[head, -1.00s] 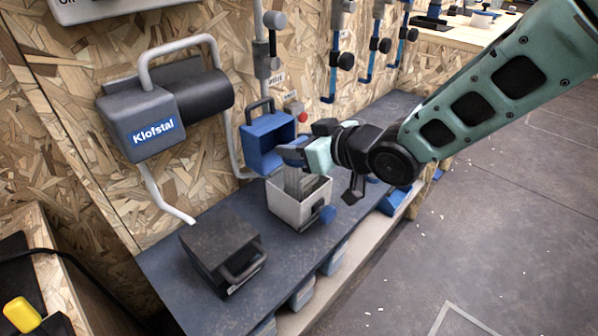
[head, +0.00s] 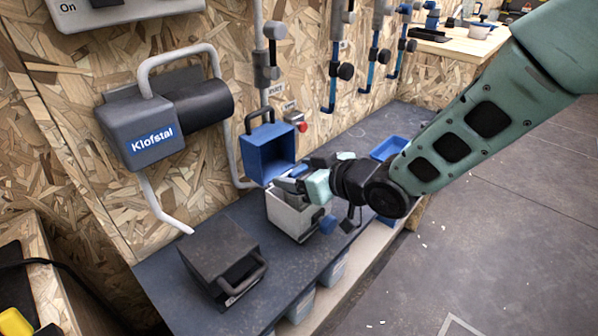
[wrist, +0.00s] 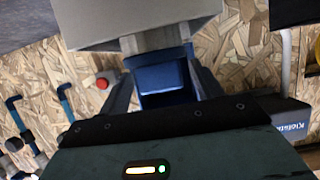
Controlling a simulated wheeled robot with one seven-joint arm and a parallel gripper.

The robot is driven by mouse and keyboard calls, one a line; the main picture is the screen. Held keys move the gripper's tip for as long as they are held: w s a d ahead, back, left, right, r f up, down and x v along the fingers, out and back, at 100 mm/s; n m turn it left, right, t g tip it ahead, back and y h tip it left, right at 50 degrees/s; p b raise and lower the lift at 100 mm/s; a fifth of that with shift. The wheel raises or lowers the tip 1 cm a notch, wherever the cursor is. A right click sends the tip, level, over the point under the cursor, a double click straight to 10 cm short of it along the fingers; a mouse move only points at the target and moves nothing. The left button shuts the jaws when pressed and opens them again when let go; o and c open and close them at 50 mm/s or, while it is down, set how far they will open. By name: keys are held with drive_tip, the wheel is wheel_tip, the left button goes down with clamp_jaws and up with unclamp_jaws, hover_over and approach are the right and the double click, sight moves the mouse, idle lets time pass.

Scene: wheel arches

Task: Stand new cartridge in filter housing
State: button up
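The filter housing (head: 292,224) is a pale grey open-topped box on the bench, with a blue knob on its front side. A blue open lid-like box (head: 266,154) with a dark handle stands up behind it, and blue also shows between my fingers in the wrist view (wrist: 163,78). My gripper (head: 292,182) is low at the housing's open top, fingers towards the wall. It appears shut on the grey cartridge (wrist: 155,40), whose gripped part shows between the fingertips in the wrist view. The fingers and the rim hide most of the cartridge, and its depth and tilt cannot be told.
A dark box with a handle (head: 220,258) sits left of the housing on the dark bench (head: 335,255). The Klofstal unit (head: 152,138) and pipes with valves are on the chipboard wall. A blue tray (head: 388,148) lies to the right. Open floor lies in front.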

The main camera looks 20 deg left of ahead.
drive_tip(key=shift+r, duration=0.1)
drive_tip(key=shift+d+r, duration=0.15)
drive_tip(key=shift+d, duration=0.1)
drive_tip(key=p+v, duration=0.1)
drive_tip(key=v, duration=1)
drive_tip(key=shift+s+d, duration=0.15)
drive_tip(key=shift+s, duration=0.1)
drive_tip(key=shift+r, duration=0.1)
drive_tip(key=s+d+m+g+h, duration=0.5)
drive_tip(key=s+d+h, duration=0.7)
drive_tip(key=s+d, duration=0.6)
drive_tip(key=d+m, duration=0.1)
drive_tip(key=d, duration=0.2)
drive_tip(key=shift+s+d+r, duration=0.2)
drive_tip(key=shift+s+r, duration=0.05)
drive_tip(key=shift+s, duration=0.05)
